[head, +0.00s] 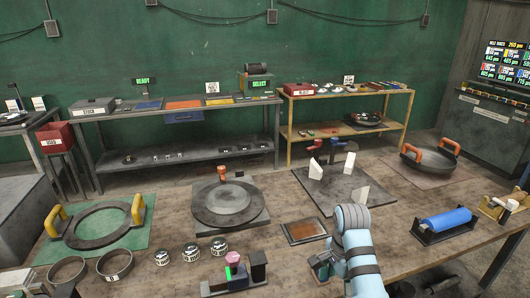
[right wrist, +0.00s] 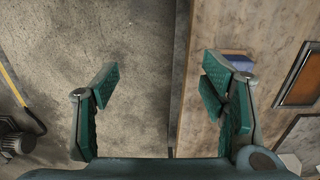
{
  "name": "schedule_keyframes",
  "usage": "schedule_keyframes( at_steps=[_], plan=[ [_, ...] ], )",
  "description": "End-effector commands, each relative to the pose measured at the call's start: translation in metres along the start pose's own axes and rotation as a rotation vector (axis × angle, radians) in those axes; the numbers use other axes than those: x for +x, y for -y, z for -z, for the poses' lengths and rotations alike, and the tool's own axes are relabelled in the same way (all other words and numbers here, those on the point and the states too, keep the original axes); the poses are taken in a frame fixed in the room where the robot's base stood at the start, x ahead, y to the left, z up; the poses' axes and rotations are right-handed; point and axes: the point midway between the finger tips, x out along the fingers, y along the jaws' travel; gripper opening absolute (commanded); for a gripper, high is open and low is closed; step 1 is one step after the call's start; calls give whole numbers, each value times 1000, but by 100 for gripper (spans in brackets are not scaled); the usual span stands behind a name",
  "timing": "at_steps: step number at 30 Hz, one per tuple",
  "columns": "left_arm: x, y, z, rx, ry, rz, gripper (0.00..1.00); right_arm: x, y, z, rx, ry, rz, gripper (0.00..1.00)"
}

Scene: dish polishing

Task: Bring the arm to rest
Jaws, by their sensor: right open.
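My right arm, pale blue with dark bands, comes in from the bottom right of the head view and bends down in front of the table. My right gripper (head: 319,268) is near the table's front edge, partly hidden by the arm. In the right wrist view, its teal fingers (right wrist: 162,78) are spread wide with nothing between them. They straddle a view of grey floor and the table's edge. My left gripper is not in view.
The worktable (head: 170,225) holds a brown framed pad (head: 306,230), a round plate (head: 222,202), a ring with yellow handles (head: 97,225), a blue roller (head: 446,219) and a clamp-like fixture (head: 236,274). A blue object (right wrist: 236,53) lies close to the right finger in the wrist view.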

Motion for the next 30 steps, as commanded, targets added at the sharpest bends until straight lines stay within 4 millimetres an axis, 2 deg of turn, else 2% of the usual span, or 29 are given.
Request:
schedule_keyframes(
  at_steps=[2,4,11,14,17,20,23,26,29,30],
  plan=[
    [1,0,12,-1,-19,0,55,3,-1,1,-2,0,-1,66],
    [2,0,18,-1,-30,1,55,17,-4,2,-23,-1,-2,66],
    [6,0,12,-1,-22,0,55,62,-13,7,-100,-5,2,66],
    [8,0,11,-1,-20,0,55,86,-19,8,-145,-7,5,66],
    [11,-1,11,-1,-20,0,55,119,-29,7,-207,-10,6,66],
    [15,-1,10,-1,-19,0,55,163,-45,7,-290,-14,8,66],
    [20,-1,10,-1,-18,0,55,214,-71,6,-391,-21,9,66],
    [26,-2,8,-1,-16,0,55,274,-111,2,-518,-29,9,66],
    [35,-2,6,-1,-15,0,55,345,-176,-4,-687,-43,6,66],
    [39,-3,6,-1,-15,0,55,374,-210,-8,-768,-49,5,66]
  ],
)
